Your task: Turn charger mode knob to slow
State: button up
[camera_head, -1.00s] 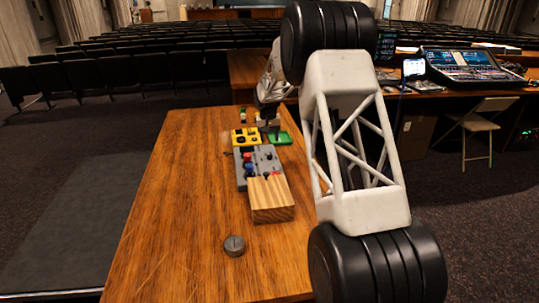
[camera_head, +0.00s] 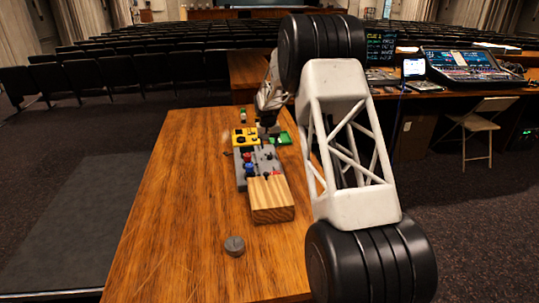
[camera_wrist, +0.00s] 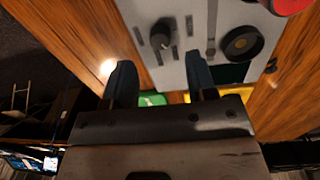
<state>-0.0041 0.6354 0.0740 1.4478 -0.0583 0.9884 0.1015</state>
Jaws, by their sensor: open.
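A grey control panel (camera_head: 242,172) lies on the wooden table in the head view. I read no labels, so I cannot tell which control is the charger mode knob. My gripper (camera_wrist: 160,64) is open and empty, its two dark fingers apart. The small dark knob shows just beyond the fingertips, in line with the gap between them. In the head view my gripper (camera_head: 269,129) is over the panel's far end.
A yellow device (camera_head: 243,138) and a green one (camera_head: 282,138) lie beyond the panel. A wooden block (camera_head: 271,200) sits at its near end. A grey round piece (camera_head: 234,246) lies nearer on the table (camera_head: 175,220). The table's left side is clear.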

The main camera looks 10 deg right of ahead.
aim_at(270, 155)
jog(key=shift+d+f, duration=0.15)
jog(key=shift+f, duration=2.5)
jog(key=c, duration=0.9)
